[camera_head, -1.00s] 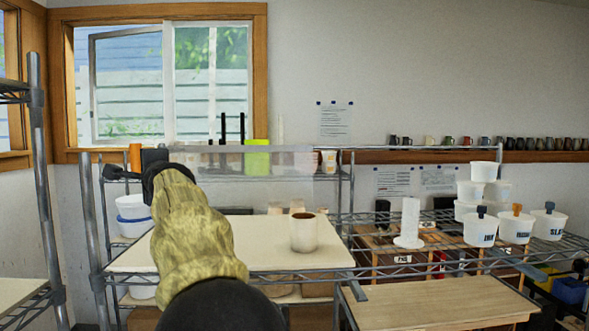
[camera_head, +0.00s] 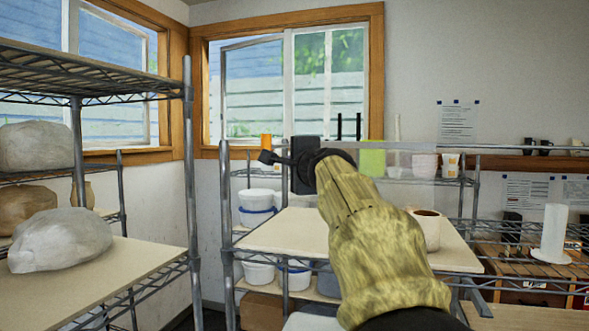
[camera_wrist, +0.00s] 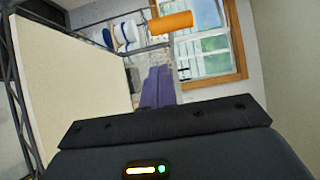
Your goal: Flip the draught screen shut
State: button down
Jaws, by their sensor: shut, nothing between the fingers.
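A clear, see-through panel, which looks like the draught screen (camera_head: 404,149), stands upright along the back of the wire shelf in the head view, partly hidden by my arm. An orange cylinder (camera_head: 266,141) stands at the panel's left, by the shelf's back left; it shows large near the top of the wrist view (camera_wrist: 170,22). I cannot tell whether it is joined to the screen. My gripper (camera_head: 268,157) is shut and empty, just below the cylinder in the head view. In the wrist view its purple fingers (camera_wrist: 157,72) point towards the shelf end and window, apart from the cylinder.
A cream board (camera_head: 285,232) lies on the shelf with a mug (camera_head: 431,225) on it, right of my arm. White tubs (camera_head: 258,206) stand behind. A shelf rack with wrapped lumps (camera_head: 60,240) stands at left. A window (camera_head: 290,85) is behind.

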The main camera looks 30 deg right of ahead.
jog(key=s+b, duration=0.1)
jog(key=s, duration=0.4)
jog(key=shift+s+f, duration=0.1)
jog(key=shift+s, duration=0.05)
jog(key=a+f+n+g+y, duration=0.1)
jog(key=a+f+n+g, duration=0.25)
jog(key=f, duration=0.75)
jog(key=a+f+n+g+y, duration=0.1)
jog(key=a+f+n+g, duration=0.2)
jog(key=f, duration=0.8)
jog(key=a+f+n+g+y, duration=0.15)
jog(key=a+f+n, duration=0.3)
jog(key=f, duration=0.65)
jog(key=s+a+f+n+g, duration=0.3)
jog(key=s+f+n, duration=0.1)
jog(key=s+f, duration=0.5)
jog(key=s+a+f+n+g, duration=0.4)
jog(key=s+f, duration=0.5)
jog(key=f, duration=0.3)
jog(key=shift+f+n, duration=0.25)
jog(key=shift+n, duration=0.35)
